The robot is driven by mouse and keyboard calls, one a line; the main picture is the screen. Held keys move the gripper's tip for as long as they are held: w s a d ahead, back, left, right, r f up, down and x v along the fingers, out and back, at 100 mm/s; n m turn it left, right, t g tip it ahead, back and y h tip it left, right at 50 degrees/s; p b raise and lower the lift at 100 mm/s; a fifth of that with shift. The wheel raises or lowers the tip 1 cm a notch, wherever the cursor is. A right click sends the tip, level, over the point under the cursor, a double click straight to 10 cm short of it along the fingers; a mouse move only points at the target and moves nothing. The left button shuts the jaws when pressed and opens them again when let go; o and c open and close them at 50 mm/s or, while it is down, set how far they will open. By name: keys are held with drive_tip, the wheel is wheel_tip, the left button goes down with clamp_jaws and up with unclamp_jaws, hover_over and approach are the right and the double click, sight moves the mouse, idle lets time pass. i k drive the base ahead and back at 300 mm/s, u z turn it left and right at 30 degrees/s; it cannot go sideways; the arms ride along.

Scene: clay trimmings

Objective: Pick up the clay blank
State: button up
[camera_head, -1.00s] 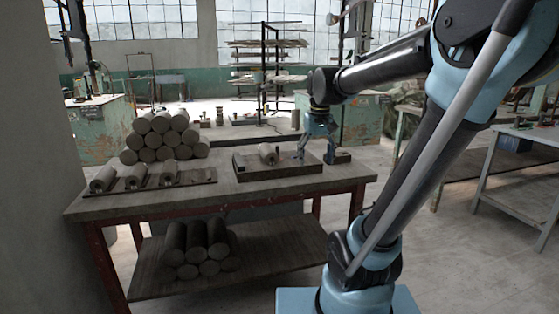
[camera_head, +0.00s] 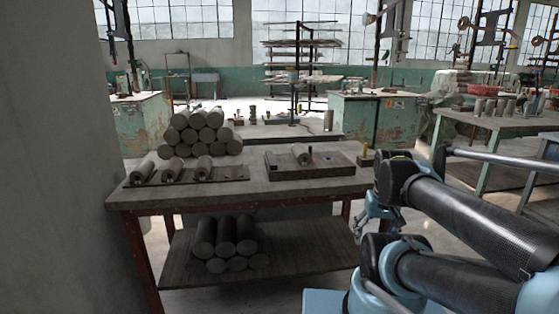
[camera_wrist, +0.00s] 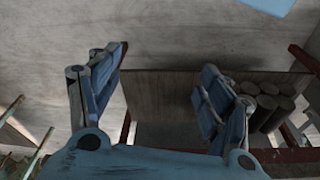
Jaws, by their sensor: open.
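Several grey clay cylinders show in the head view, and I cannot tell which one is the clay blank. One cylinder (camera_head: 301,153) lies on a thick dark board (camera_head: 325,170) at the table's right. Three cylinders (camera_head: 172,171) lie in a row on a low rack (camera_head: 222,174) at the left, before a stacked pile (camera_head: 200,132). My gripper (camera_head: 361,226) hangs beside the table's right end, below the tabletop and partly behind my arm. In the wrist view its two fingers (camera_wrist: 158,66) are spread apart with nothing between them.
The table (camera_head: 270,193) has red legs. Its lower shelf (camera_head: 300,250) holds more cylinders (camera_head: 225,236), also in the wrist view (camera_wrist: 262,100). A small block with a yellow-topped item (camera_head: 365,157) stands near the right edge. A wall (camera_head: 50,180) is close at left; another table (camera_head: 510,120) stands right.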

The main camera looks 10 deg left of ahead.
sight(145, 168)
drive_tip(key=u, duration=1.8)
